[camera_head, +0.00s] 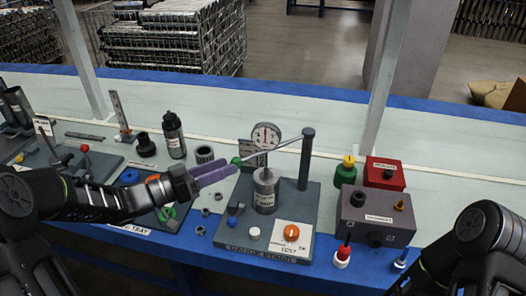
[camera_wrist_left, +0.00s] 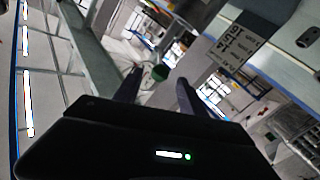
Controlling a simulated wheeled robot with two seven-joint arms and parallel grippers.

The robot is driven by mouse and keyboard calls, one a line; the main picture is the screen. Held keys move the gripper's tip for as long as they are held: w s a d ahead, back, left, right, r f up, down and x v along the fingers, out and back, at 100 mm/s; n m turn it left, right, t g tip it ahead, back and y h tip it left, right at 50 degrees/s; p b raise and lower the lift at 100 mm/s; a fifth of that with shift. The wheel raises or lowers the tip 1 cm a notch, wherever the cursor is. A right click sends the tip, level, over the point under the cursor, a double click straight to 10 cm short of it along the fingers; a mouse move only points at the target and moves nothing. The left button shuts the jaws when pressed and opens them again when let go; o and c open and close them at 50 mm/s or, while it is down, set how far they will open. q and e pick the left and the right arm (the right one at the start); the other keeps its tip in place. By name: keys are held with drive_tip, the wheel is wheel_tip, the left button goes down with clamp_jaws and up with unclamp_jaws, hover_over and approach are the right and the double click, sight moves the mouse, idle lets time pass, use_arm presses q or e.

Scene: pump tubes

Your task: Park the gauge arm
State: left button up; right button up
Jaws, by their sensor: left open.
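The gauge stand (camera_head: 262,229) stands at the middle of the bench, with an upright post (camera_head: 305,165) at its right. The thin gauge arm (camera_head: 279,145) runs from the post top leftward past the dial gauge (camera_head: 265,136) to a green knob (camera_head: 237,161). The dial sits above a metal cylinder (camera_head: 265,190). My left gripper (camera_head: 232,170) is open, its purple fingers pointing right, with tips close to the knob. My right gripper is out of view.
Left of the stand are a black bottle (camera_head: 174,135), a knurled ring (camera_head: 205,155) and a tray of coloured parts under my left arm. Small nuts lie before it. An orange knob (camera_head: 292,232) is on the stand's front. Right are a grey box (camera_head: 374,216) and a red box (camera_head: 384,174).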

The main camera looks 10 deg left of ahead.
sight(247, 158)
use_arm(q)
drive_tip(key=shift+x, duration=3.7)
clamp_jaws()
